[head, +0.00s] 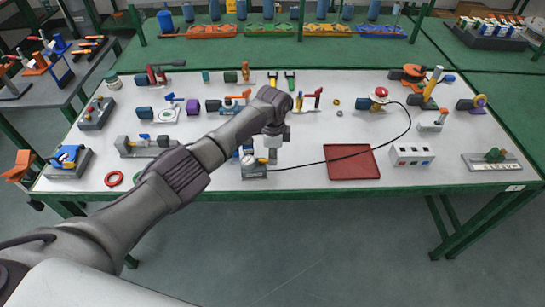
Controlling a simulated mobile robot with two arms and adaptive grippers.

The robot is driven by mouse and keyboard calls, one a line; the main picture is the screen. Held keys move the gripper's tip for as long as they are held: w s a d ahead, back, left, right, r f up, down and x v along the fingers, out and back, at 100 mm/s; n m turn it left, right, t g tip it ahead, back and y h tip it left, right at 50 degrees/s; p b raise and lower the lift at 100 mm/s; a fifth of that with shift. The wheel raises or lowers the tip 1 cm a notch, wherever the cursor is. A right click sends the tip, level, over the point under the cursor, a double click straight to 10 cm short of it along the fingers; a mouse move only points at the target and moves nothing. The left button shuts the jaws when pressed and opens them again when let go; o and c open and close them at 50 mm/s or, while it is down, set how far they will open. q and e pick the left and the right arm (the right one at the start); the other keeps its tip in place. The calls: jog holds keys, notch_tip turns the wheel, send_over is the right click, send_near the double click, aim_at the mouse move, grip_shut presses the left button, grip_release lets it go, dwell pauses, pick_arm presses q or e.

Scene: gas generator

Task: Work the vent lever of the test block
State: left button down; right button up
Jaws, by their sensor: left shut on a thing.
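The test block (254,172), a small grey block with a round pale gauge and a blue part, stands near the front edge of the white table, left of the red tray. A black cable runs from it. My left arm reaches in from the lower left across the table. My left gripper (272,155) points down at the right side of the block and is shut on what appears to be its vent lever. The lever itself is hidden by the fingers. My right gripper is not in view.
The red tray (351,162) and a white switch box (411,156) lie to the right. The black cable (345,157) crosses the tray and curves up to a red-topped device (379,98). A red ring (114,179) lies left. Several valves and fittings stand along the back.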

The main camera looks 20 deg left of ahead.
pick_arm(q)
jog(key=shift+w+n, duration=0.25)
jog(key=shift+n, duration=0.55)
jog(key=shift+a, duration=0.1)
jog(key=c, duration=1.2)
grip_release()
notch_tip(320, 180, up, 12)
